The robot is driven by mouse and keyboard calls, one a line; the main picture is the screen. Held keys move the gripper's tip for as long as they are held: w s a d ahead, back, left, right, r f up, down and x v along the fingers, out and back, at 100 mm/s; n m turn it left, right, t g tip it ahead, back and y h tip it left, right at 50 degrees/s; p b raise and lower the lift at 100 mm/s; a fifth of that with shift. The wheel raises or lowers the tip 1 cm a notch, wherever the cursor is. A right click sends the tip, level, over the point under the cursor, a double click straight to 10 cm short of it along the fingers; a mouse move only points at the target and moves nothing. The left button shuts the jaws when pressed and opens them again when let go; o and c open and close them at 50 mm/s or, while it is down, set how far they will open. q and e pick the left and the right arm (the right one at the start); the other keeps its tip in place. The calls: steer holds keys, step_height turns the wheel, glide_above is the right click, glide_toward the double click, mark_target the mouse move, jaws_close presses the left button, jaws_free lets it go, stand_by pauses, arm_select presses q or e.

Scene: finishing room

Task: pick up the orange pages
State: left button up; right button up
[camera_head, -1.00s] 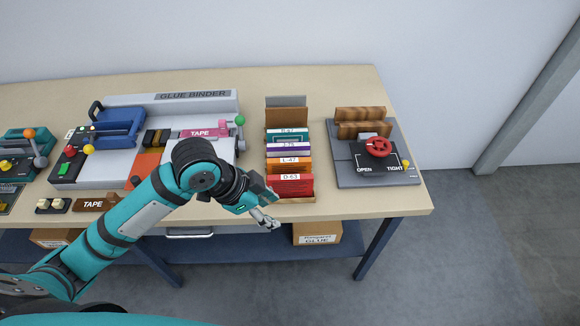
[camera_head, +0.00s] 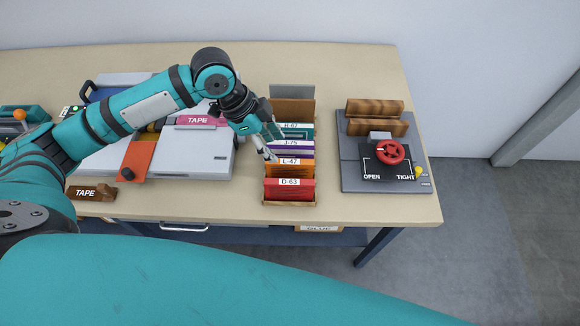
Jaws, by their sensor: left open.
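The orange pages (camera_head: 283,170), labelled L-47, stand in a cardboard file box (camera_head: 290,203) on the workbench. They sit between the purple pages (camera_head: 300,152), labelled J-75, and the red pages (camera_head: 289,190), labelled D-63. My left gripper (camera_head: 270,145) is open at the left side of the box, close to the purple and orange pages. Nothing shows between its fingers. Whether it touches the pages, I cannot tell. My right gripper is not in view.
A teal set of pages (camera_head: 296,132) stands farther back in the box. Right of it is a grey press (camera_head: 355,179) with a red knob (camera_head: 390,152) and wooden blocks. Left, partly behind my arm, is the glue binder (camera_head: 195,155) with an orange piece (camera_head: 138,158).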

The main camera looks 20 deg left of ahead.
mark_target(288, 161)
arm_select(q)
steer(key=x, duration=0.3)
steer(key=shift+w+f, duration=0.15)
steer(key=shift+w, duration=0.2)
steer(key=shift+d+f+p, duration=0.25)
steer(key=shift+f+p, duration=0.1)
steer(key=shift+f, duration=0.2)
steer(key=shift+d+f, duration=0.1)
steer(key=shift+f, duration=0.1)
steer(key=p+x, duration=0.1)
steer(key=x, duration=0.1)
steer(key=p+x, duration=0.1)
steer(key=x, duration=0.1)
steer(key=shift+w+f, duration=0.2)
steer(key=shift+w, duration=0.25)
steer(key=shift+d+f, duration=0.1)
steer(key=shift+f, duration=0.05)
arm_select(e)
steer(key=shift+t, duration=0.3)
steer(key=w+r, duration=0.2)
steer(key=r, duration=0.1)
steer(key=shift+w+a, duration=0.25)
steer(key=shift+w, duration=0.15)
arm_select(q)
steer(key=shift+f, duration=0.1)
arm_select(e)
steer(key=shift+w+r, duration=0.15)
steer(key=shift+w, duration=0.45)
